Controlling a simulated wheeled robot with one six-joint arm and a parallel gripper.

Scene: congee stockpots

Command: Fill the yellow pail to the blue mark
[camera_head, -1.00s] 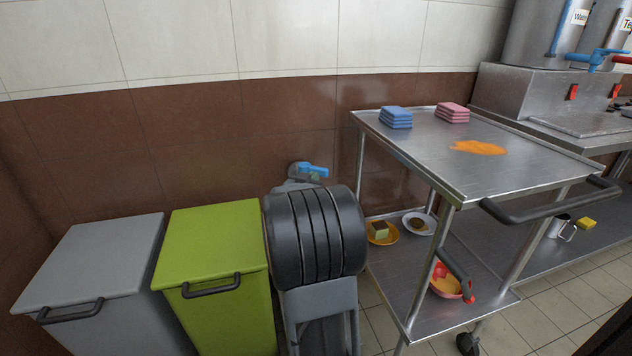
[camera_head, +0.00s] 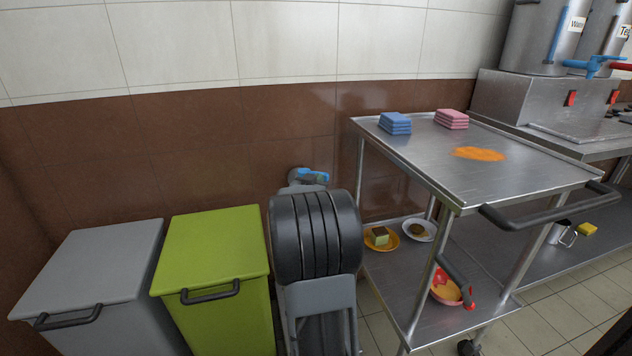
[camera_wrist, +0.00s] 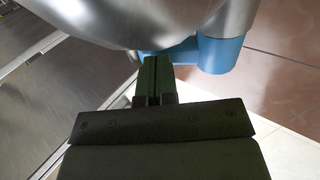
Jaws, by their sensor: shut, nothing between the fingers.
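The yellow pail and its blue mark show in neither view. My gripper (camera_wrist: 153,62) shows only in the wrist view. Its fingers are shut together and empty. A rounded metal body and a blue cylinder fill the top of that view.
A steel trolley (camera_head: 440,188) holds blue cloths (camera_head: 395,123), pink cloths (camera_head: 451,119) and an orange spill (camera_head: 479,154). Plates and a bowl (camera_head: 446,289) are on its lower shelf.

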